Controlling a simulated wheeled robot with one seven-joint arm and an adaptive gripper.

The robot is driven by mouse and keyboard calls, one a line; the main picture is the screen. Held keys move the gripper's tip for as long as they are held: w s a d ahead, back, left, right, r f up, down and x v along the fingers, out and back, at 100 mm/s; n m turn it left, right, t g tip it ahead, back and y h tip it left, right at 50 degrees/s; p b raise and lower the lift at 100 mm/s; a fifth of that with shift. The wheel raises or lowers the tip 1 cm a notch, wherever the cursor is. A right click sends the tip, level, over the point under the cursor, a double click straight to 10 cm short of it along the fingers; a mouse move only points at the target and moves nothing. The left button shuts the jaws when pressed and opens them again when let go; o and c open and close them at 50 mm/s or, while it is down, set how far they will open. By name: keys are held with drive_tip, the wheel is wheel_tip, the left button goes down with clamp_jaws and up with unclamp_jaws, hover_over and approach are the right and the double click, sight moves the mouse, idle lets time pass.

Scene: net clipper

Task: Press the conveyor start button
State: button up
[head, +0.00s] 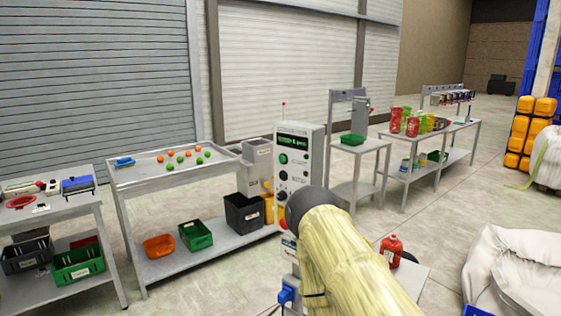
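A grey control cabinet (312,150) stands upright near the middle of the head view. Its face has a lit green display (293,141), a round green button (283,158) below it, then small dark controls (283,175). The labels are too small to read, so I cannot tell for certain which is the conveyor start button. A red button (283,224) shows low on the cabinet beside my arm. My yellow-sleeved arm with its dark rounded joint crosses in front of the cabinet's lower part and hides some of it. My gripper's fingers do not show.
Left of the cabinet is a metal table (130,182) with orange and green balls and bins below. A tool bench (95,222) stands at far left. A red bottle (391,251) is right of my arm. A white sack (515,265) lies lower right. Floor is clear behind.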

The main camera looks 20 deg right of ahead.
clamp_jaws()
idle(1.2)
